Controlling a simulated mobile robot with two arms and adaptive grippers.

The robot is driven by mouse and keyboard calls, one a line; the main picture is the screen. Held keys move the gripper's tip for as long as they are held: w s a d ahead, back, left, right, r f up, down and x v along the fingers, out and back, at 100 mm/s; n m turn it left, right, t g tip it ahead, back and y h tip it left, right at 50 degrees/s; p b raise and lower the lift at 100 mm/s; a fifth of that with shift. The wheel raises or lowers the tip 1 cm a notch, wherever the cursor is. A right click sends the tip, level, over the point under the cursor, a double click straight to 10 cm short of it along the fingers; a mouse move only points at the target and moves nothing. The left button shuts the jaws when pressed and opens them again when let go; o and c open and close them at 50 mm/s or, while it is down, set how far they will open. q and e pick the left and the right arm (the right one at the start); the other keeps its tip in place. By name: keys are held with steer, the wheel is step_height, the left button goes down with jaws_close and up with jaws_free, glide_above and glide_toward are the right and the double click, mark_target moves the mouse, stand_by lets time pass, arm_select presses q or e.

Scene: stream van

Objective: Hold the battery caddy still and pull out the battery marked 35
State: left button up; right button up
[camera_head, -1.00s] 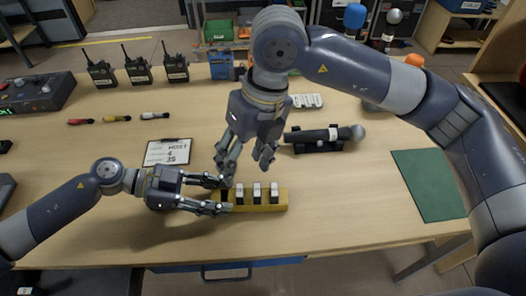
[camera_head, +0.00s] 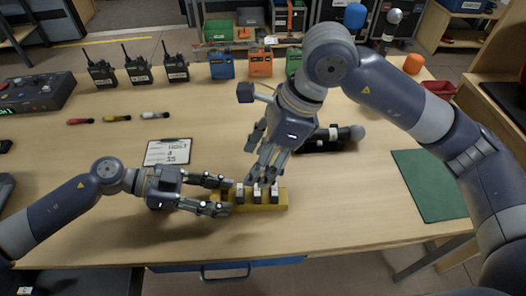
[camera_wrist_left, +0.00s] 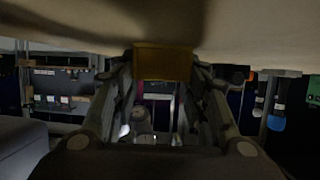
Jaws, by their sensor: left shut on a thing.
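The yellow battery caddy (camera_head: 262,207) lies near the table's front edge in the head view. Three upright batteries with pale tops, a left one (camera_head: 239,191), a middle one (camera_head: 257,194) and a right one (camera_head: 274,193), stand in it. Their markings are too small to read. My left gripper (camera_head: 222,195) is shut on the caddy's left end; the yellow caddy also shows between its fingers in the left wrist view (camera_wrist_left: 163,62). My right gripper (camera_head: 266,174) points down just above and behind the batteries. Whether its fingers touch one is unclear.
A clipboard (camera_head: 168,152) with a written sheet lies behind my left gripper. A green mat (camera_head: 430,185) lies at right. Radios (camera_head: 138,68) stand at the back left. The table front is clear.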

mark_target(240, 189)
steer(key=x, duration=1)
steer(key=shift+a, duration=0.1)
steer(key=c, duration=1.3)
